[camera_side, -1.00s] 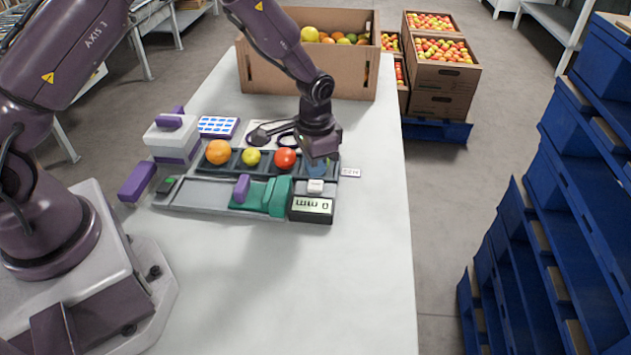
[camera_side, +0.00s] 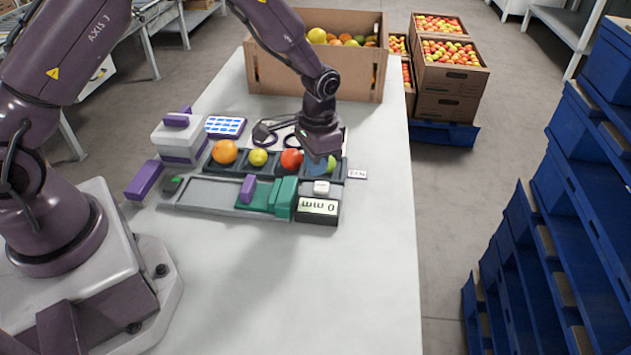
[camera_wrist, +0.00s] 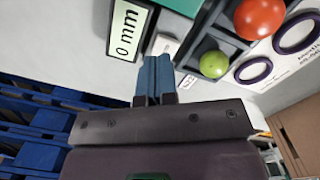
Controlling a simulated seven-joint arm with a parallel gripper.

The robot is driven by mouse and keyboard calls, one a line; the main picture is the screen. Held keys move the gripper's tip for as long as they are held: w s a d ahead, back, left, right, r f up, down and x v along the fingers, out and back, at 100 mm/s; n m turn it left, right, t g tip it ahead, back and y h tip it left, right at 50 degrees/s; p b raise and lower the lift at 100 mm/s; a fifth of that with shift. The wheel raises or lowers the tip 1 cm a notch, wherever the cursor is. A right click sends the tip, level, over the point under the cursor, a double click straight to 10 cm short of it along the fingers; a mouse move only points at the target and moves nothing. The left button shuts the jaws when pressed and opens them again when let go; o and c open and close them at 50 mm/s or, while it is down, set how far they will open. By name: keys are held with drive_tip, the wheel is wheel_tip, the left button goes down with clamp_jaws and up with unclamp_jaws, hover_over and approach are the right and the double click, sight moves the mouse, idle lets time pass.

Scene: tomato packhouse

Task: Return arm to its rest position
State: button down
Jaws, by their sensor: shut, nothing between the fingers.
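My gripper (camera_side: 317,168) hangs over the right end of the fruit tray (camera_side: 213,165), at the far side of the gauge. In the wrist view its two blue fingers (camera_wrist: 154,78) are pressed together with nothing between them. A green fruit (camera_side: 331,162) sits in the end compartment, partly hidden behind my gripper; it also shows in the wrist view (camera_wrist: 214,64). The arm is bent forward over the table, away from its base.
The gauge display (camera_side: 318,207) reads 0 mm. A fruit carton (camera_side: 310,77) stands behind. The white table (camera_side: 330,290) is clear in front.

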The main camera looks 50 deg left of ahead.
drive_tip(key=s+r+n+t, duration=0.1)
drive_tip(key=s+r+t, duration=0.2)
drive_tip(key=s+r, duration=0.8)
drive_tip(key=s+a+r+n+t, duration=0.1)
drive_tip(key=s+r+t, duration=0.2)
drive_tip(key=s+r, duration=0.8)
wheel_tip(320, 180, up, 6)
drive_tip(key=shift+a+f+n, duration=0.2)
drive_tip(key=shift+f+n, duration=0.05)
drive_tip(key=shift+n, duration=0.05)
